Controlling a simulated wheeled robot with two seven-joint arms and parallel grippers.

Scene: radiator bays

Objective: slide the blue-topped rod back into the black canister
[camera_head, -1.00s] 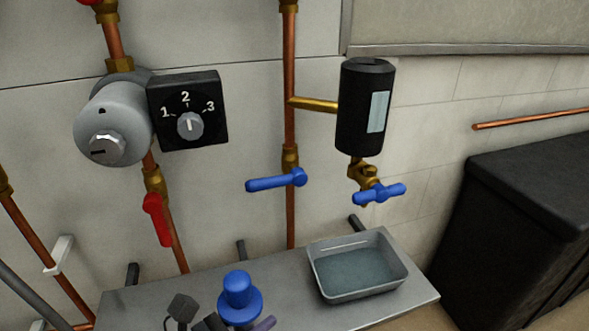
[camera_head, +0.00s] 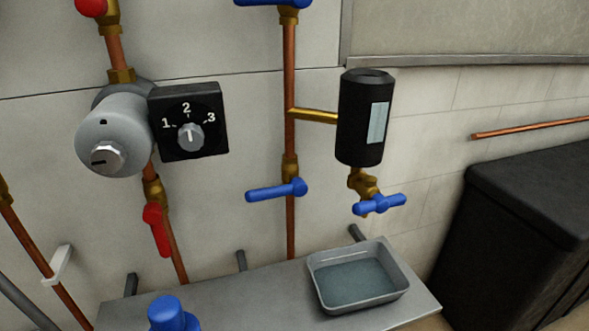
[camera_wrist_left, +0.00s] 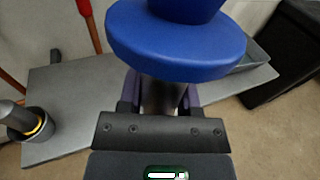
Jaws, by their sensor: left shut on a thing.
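The black canister (camera_head: 350,120) hangs upright beside the middle copper pipe, with a pale label on its front and a dark top. The rod's blue top (camera_head: 170,314) shows at the bottom edge of the head view, well left of and below the canister. In the left wrist view the blue top (camera_wrist_left: 178,45) is large, with the rod's dark metallic shaft below it. My left gripper (camera_wrist_left: 160,98) is shut on the rod just under the blue top. The rod's lower end is hidden. My right gripper is in neither view.
A grey shelf (camera_head: 240,292) runs below, with a water-filled tray (camera_head: 358,285) under the canister. A brass pipe and a blue-handled valve (camera_head: 379,204) join the canister. Blue lever (camera_head: 277,190) and dial box (camera_head: 188,122) are to its left.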

